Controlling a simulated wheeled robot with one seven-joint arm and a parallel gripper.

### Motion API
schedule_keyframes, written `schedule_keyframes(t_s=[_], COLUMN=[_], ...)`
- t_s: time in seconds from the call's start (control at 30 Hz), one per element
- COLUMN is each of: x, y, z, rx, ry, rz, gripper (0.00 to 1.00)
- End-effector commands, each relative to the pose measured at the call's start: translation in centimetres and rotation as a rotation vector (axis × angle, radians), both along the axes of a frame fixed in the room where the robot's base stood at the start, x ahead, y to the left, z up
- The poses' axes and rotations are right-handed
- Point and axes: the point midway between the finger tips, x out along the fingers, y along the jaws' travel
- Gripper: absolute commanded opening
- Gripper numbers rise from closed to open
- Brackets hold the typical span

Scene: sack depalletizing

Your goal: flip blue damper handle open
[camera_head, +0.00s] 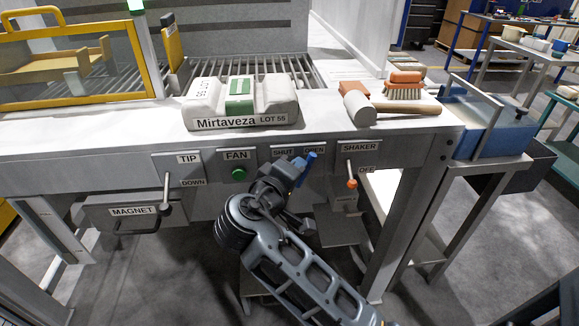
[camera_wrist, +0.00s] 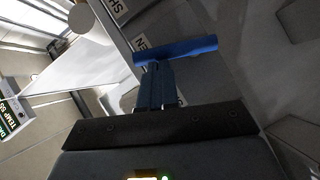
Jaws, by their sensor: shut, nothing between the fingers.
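The blue damper handle (camera_head: 310,159) shows in the head view on the front panel, just below the OPEN label (camera_head: 315,149) and right of the SHUT label (camera_head: 283,152). In the wrist view it is a blue bar (camera_wrist: 190,47) lying across the picture just beyond my fingers. My gripper (camera_head: 290,183) is in front of the panel, close to the handle and partly covering the area below it. Its fingers (camera_wrist: 156,72) are shut with nothing between them, and their tips appear at or very near the bar. Whether they touch it I cannot tell. The handle's pivot is hidden.
Left on the panel are the green FAN button (camera_head: 238,174) and the TIP lever (camera_head: 166,192). The SHAKER lever (camera_head: 351,178) with its orange knob is close on the right. A sack (camera_head: 240,104), mallet (camera_head: 359,106) and brush (camera_head: 404,88) lie on the ledge above.

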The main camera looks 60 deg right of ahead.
Motion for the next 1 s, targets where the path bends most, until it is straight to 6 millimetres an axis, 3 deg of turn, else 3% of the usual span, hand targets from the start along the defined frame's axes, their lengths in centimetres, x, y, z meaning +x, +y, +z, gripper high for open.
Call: schedule_keyframes(t_s=[0.37,1.0], x=[-1.4,-2.0], y=[-1.1,-1.6], z=[0.2,0.0], rx=[0.176,0.177], ry=[-0.225,-0.225], rz=[-0.003,-0.002], gripper=[0.00,0.00])
